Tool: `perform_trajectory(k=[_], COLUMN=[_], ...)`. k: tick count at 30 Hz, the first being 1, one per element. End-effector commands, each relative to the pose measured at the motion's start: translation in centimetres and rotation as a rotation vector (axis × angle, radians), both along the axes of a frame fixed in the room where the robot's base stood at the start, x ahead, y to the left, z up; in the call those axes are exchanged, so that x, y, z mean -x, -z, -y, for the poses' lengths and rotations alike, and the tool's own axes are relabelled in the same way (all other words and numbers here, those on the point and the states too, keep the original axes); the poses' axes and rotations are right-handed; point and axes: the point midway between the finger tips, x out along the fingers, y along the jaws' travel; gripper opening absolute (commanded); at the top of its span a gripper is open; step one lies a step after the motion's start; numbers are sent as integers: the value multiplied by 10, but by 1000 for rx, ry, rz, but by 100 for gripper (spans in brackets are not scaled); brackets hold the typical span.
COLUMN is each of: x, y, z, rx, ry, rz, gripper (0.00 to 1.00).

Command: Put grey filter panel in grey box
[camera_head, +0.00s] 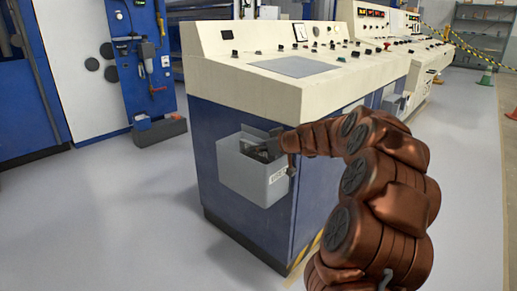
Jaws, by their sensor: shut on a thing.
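The grey box (240,176) is mounted on the side of the blue and cream console, open at the top, with a label on its front right. My arm reaches in from the right. My gripper (268,149) is at the box's upper right rim, pointing left into its opening. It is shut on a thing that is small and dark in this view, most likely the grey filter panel. Its outline cannot be told apart from the gripper and the shaded box inside. I cannot tell if it touches the box floor.
The console (275,95) with knobs and a sloped top stands right above the box. A blue cabinet (140,50) with a grey bin (158,131) at its foot is at the left. The floor left of the console is clear.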

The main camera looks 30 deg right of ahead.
Motion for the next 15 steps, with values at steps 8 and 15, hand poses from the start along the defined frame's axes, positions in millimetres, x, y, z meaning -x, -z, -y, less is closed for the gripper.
perform_trajectory(k=[8, 15], x=[0, 0], y=[0, 0], z=[0, 0], rx=[0, 0], ry=[0, 0], rz=[0, 0], gripper=[45, 45])
